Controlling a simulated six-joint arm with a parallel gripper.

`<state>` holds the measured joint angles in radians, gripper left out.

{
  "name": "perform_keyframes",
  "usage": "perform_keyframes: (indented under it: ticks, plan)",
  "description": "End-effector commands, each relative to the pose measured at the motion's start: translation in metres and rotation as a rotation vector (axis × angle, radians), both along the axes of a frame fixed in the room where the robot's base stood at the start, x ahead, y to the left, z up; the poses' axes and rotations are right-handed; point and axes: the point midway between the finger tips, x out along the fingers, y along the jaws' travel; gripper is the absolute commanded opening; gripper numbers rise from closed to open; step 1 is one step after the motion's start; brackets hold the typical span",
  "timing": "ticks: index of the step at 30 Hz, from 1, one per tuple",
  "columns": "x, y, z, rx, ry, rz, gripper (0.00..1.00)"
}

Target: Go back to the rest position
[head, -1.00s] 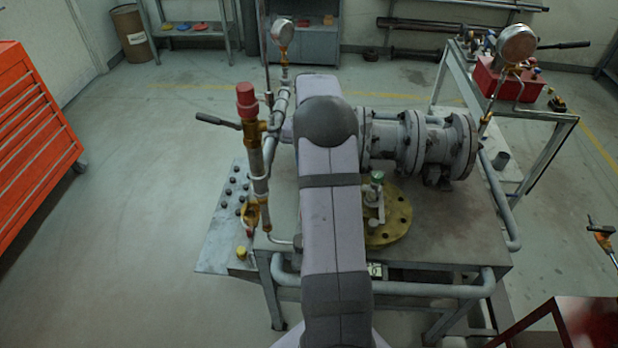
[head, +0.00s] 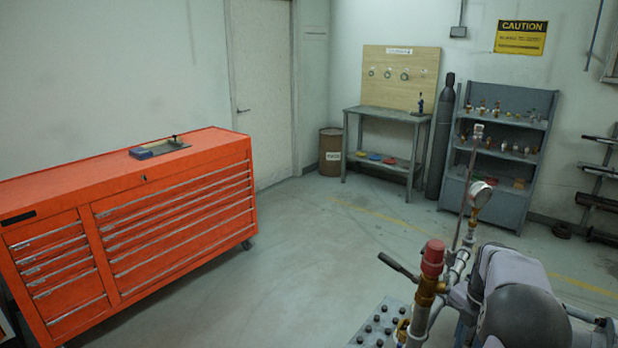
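The gate valve rig shows only in part at the lower right of the head view. Its red-capped brass fitting (head: 431,262) stands upright beside a grey pipe, and a pressure gauge (head: 479,194) rises behind it. My own grey and dark arm covers the right part of the rig. My gripper is outside the frame, so its state and anything in it cannot be seen. The corner of the rig's table (head: 376,322), with several dark knobs on it, shows at the bottom.
An orange tool chest (head: 150,225) stands at the left. A brown drum (head: 330,152), a workbench (head: 385,116), a dark gas cylinder (head: 446,125) and a grey shelf (head: 500,150) line the back wall. The floor (head: 300,255) between chest and rig is clear.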

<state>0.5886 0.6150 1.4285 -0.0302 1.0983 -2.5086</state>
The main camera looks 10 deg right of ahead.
Motion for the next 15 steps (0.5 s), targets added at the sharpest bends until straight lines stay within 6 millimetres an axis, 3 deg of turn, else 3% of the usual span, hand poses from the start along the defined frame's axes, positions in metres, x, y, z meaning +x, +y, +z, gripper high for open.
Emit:
perform_keyframes:
  ticks: [15]
  plan:
    - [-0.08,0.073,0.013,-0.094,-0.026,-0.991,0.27]
